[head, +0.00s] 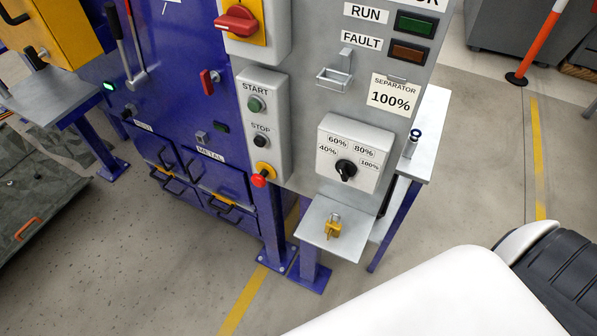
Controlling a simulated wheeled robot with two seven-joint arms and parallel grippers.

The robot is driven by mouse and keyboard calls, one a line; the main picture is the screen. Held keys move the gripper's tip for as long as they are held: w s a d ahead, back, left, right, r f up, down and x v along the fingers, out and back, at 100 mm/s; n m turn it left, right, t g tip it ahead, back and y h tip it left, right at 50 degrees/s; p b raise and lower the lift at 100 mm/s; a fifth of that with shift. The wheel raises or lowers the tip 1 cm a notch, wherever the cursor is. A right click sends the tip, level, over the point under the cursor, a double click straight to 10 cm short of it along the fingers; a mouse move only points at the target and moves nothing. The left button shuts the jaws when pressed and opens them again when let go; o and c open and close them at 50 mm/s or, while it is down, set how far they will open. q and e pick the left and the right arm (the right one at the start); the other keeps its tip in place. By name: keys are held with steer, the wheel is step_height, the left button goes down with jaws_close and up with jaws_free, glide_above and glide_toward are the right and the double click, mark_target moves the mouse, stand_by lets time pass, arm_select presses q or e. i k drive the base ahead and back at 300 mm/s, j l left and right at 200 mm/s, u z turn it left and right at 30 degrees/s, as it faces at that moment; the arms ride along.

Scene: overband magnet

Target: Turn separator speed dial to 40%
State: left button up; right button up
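The separator speed dial (345,171) is a black knob on a light grey box (351,197) on the front of the grey panel. The labels 40%, 60%, 80% and 100% run around it from left to right. A small light mark on the knob seems to face right, towards the 100% label, but it is too small to be sure. A placard (391,96) above the box reads SEPARATOR 100%. Neither of my grippers shows in the head view.
A START/STOP box (262,124) with a red emergency button (260,179) is left of the dial. A small shelf (313,236) with a yellow padlock (332,229) juts out below. A side table (428,120) stands right. A red rotary switch (238,21) is above.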

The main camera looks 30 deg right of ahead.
mark_target(346, 169)
steer(key=i+j+z, duration=0.1)
steer(key=j+z, duration=0.15)
steer(key=z, duration=0.15)
steer(key=j+z, duration=0.25)
steer(key=z, duration=0.15)
steer(key=j+z, duration=0.25)
steer(key=z, duration=0.15)
